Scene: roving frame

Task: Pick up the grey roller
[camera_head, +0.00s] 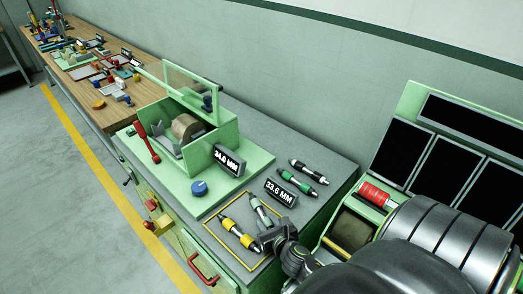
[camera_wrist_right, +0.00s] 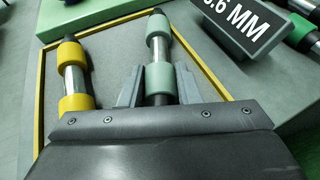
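My right gripper (camera_head: 270,228) is open, its two fingers (camera_wrist_right: 159,85) on either side of a silver roller with grey-green collars (camera_wrist_right: 158,50). I cannot tell whether they touch it. This roller also shows in the head view (camera_head: 262,211), lying in a yellow-edged frame. A yellow-collared roller (camera_wrist_right: 71,72) lies beside it to the left. Behind the "33.6 MM" sign lie a green-collared roller (camera_head: 297,181) and a pale grey roller with black parts (camera_head: 309,171). I cannot tell for sure which one the task calls grey. My left gripper is not in view.
The "33.6 MM" sign (camera_head: 280,192) stands close to the frame (camera_head: 208,228). A console with a red roller (camera_head: 374,194) is at right. A long wooden bench (camera_head: 88,112) runs left.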

